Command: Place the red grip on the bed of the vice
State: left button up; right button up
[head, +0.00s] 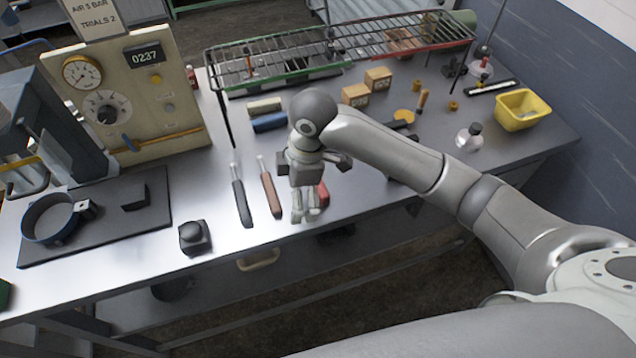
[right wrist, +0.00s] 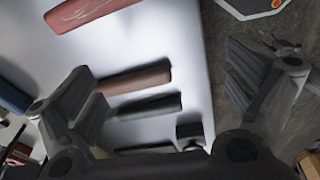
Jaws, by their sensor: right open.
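The red grip (head: 323,194) lies on the grey bench near its front edge, partly hidden behind my right gripper in the head view. In the right wrist view, the red grip (right wrist: 92,10) shows at the top left, cut by the frame edge. My right gripper (head: 306,215) is open and empty, pointing down over the front edge area just left of the grip. Its spread fingers (right wrist: 170,95) have nothing between them. A dark flat plate (head: 150,220) with a raised block is at the left; I cannot tell for sure whether it is the vice. My left gripper is out of view.
Dark-handled (head: 240,203) and brown-handled (head: 270,193) tools lie left of my gripper. A black block (head: 194,237) stands near the front edge. A round pan (head: 50,220) sits on the dark plate. A wire rack (head: 280,62) spans the back; a yellow bin (head: 523,110) is right.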

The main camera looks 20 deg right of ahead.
jog(key=w+d+r+n+h, duration=0.1)
jog(key=w+d+r+h, duration=0.1)
jog(key=w+d+r, duration=0.35)
jog(key=shift+g, duration=0.3)
jog(key=f, duration=0.3)
jog(key=f+p, duration=0.1)
jog(key=f, duration=0.1)
jog(key=shift+s+d+f, duration=0.1)
jog(key=shift+s+d, duration=0.05)
jog(key=shift+s, duration=0.15)
jog(key=shift+f+p, duration=0.35)
jog(key=shift+p, duration=0.05)
jog(key=f, duration=0.2)
jog(key=f+p, duration=0.1)
jog(key=shift+s+f, duration=0.2)
jog(key=shift+f, duration=0.55)
jog(key=c, duration=0.8)
